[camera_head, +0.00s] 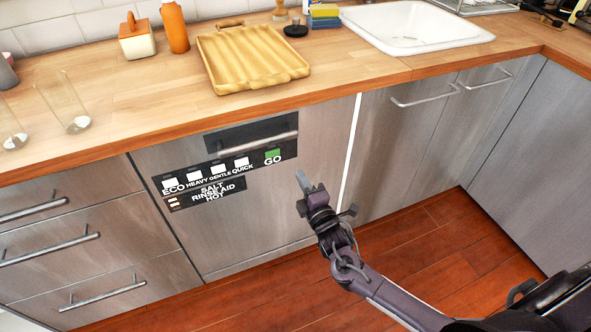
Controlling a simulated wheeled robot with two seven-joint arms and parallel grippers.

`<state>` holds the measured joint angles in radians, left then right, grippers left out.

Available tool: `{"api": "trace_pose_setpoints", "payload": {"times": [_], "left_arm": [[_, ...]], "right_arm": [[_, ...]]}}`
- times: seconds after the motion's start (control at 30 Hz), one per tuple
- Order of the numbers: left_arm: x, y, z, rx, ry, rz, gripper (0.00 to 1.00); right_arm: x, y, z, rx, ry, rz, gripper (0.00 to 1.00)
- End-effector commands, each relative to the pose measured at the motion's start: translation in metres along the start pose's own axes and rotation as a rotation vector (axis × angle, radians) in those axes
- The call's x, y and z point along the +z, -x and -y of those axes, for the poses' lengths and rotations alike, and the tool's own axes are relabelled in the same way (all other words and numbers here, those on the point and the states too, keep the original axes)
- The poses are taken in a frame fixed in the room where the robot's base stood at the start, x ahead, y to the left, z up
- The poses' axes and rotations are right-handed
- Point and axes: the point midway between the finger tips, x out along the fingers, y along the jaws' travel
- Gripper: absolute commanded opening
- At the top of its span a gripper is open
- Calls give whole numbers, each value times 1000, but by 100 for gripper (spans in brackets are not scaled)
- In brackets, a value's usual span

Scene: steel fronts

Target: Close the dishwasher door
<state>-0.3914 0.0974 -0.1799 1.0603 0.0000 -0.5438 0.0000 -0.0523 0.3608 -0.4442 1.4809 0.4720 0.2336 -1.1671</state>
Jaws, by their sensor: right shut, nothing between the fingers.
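The dishwasher door (240,215) is a steel front with a black control panel (222,172) and a bar handle (255,140) near its top. It stands upright under the counter and looks about level with the fronts beside it. I cannot tell whether it is fully latched. My right gripper (304,183) is shut and empty in front of the right part of the door. I cannot tell whether it touches the door. My left gripper is not in view.
Steel drawers (85,255) with bar handles are at the left. A cabinet (410,135) is at the right, past a bright white strip (350,155). A wooden tray (250,60), glasses and a white sink (415,28) are on the counter (150,105). The wooden floor (435,245) is clear.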

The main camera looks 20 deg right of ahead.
Motion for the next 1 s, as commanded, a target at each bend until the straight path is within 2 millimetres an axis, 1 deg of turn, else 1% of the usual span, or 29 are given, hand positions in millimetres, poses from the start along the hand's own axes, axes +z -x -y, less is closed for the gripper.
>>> {"api": "trace_pose_setpoints", "payload": {"times": [0.03, 0.2, 0.33, 0.53, 0.77, 0.9, 0.97, 1.0], "left_arm": [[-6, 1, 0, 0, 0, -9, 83], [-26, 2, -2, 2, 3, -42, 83], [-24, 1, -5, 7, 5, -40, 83], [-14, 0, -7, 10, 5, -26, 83], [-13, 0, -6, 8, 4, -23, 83], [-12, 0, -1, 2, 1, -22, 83], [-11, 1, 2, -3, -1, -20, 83], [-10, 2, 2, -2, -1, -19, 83]], "right_arm": [[0, 12, -1, -3, 0, -2, 0], [0, 38, -3, -2, 0, -1, 0], [0, 49, -5, 0, 0, -1, 0], [0, 53, -6, 1, 0, -1, 0], [0, 53, -5, 1, 0, 0, 0], [0, 52, -5, 0, 0, 0, 0], [0, 53, -3, -7, -5, 1, 0], [2, 54, 2, -22, -15, 5, 0]]}}
